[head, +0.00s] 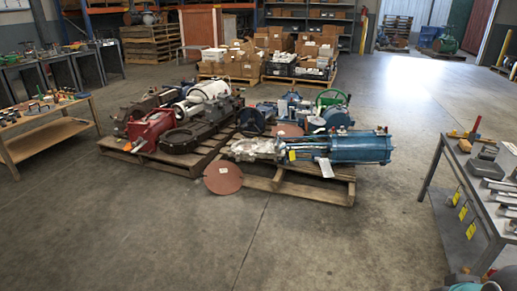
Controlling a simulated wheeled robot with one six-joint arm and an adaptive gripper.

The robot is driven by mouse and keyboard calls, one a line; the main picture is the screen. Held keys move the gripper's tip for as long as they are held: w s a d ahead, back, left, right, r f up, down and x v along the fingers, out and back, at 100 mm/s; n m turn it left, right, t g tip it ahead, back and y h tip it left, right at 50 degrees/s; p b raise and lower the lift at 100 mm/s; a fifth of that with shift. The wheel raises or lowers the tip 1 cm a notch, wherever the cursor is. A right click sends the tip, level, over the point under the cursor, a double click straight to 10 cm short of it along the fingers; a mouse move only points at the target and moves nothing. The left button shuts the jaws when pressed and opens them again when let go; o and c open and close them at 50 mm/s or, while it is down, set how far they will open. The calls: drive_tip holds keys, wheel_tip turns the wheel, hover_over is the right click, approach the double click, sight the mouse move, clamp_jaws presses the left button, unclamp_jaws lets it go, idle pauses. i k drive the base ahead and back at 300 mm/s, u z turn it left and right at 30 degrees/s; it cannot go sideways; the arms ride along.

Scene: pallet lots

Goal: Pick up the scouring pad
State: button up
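I cannot make out a scouring pad for certain. A flat, round, reddish-brown disc (223,177) shows at the front edge of the pallets, and a similar disc (288,130) lies among the machine parts; I cannot tell what either is. Small items on the right bench (433,172) and the left wooden table (50,134) are too small to name surely. My gripper's fingers do not show. A grey and teal shape is cut off at the bottom right corner.
Two wooden pallets (283,184) with heavy machine parts, including a blue cylinder (360,148), stand mid-floor. Cartons (275,40) on pallets and shelving are behind. The grey concrete floor (330,240) is clear in front and between the pallets and the right bench.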

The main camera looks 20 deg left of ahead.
sight(480, 156)
drive_tip(key=u, duration=0.2)
drive_tip(key=i, duration=2.45)
drive_tip(key=z, duration=1)
drive_tip(key=i, duration=0.75)
drive_tip(key=z, duration=0.45)
